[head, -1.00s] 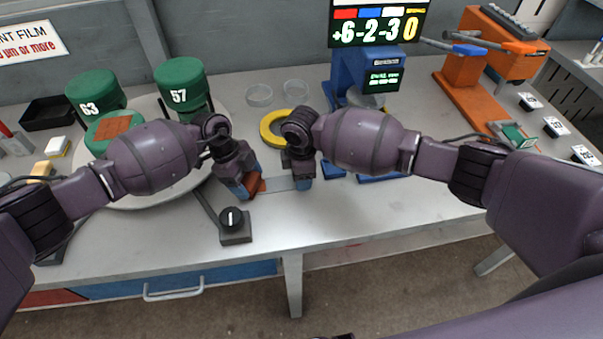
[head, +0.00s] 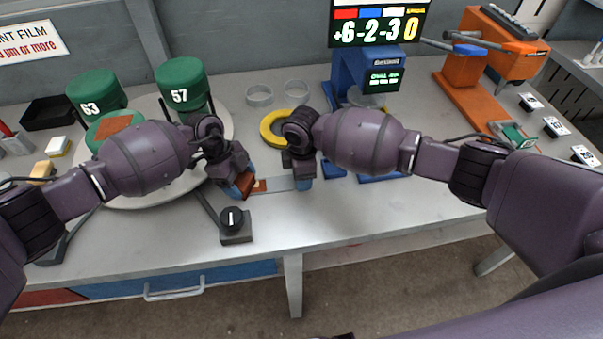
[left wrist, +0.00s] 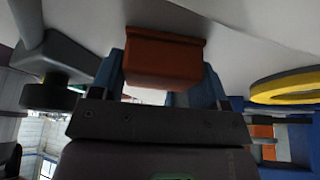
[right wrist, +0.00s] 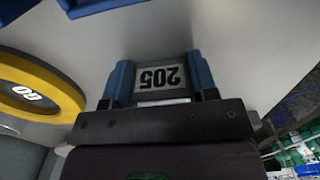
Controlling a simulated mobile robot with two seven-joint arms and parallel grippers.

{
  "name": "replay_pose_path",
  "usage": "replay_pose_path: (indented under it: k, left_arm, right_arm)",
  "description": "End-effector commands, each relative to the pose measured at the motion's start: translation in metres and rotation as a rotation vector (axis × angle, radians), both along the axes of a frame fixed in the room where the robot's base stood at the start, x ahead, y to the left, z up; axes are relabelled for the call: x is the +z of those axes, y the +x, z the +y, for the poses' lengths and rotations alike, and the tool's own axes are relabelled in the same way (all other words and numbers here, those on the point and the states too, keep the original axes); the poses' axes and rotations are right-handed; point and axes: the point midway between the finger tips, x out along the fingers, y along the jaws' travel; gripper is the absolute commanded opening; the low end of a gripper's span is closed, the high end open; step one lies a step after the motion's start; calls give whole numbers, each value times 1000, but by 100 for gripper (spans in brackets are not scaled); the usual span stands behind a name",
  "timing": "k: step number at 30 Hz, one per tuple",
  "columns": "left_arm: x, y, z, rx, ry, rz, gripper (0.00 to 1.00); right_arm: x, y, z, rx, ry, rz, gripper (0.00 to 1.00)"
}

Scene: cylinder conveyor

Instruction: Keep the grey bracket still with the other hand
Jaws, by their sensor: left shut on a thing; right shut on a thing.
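The grey bracket (head: 277,184) is a flat strip on the bench between my two grippers in the head view. My right gripper (head: 303,183) is shut on its right end. In the right wrist view a grey piece (right wrist: 161,94) marked "205" sits between the blue fingers. My left gripper (head: 239,186) is shut on an orange-brown block (left wrist: 163,60) that fills its blue fingers in the left wrist view. A small orange patch (head: 259,186) shows at the bracket's left end, beside the block. Whether block and bracket touch is unclear.
A black knob on a grey box (head: 235,237) stands just in front of the left gripper. A yellow ring (head: 271,138) lies behind the grippers. Green cylinders (head: 181,82) stand on a round white disc. The bench front right is clear.

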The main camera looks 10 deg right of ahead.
Motion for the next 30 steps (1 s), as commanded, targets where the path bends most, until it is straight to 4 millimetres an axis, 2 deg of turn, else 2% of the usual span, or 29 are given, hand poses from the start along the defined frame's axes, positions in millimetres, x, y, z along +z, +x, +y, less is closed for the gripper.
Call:
replay_pose_path:
  k: [21, 30]
  left_arm:
    - [-2, -2, -39, -5, -5, 2, 46]
    - [-1, -2, -43, -4, -5, 2, 46]
  right_arm:
    - [-2, -2, 1, 4, 1, 3, 25]
    - [-2, -2, 2, 4, 2, 3, 25]
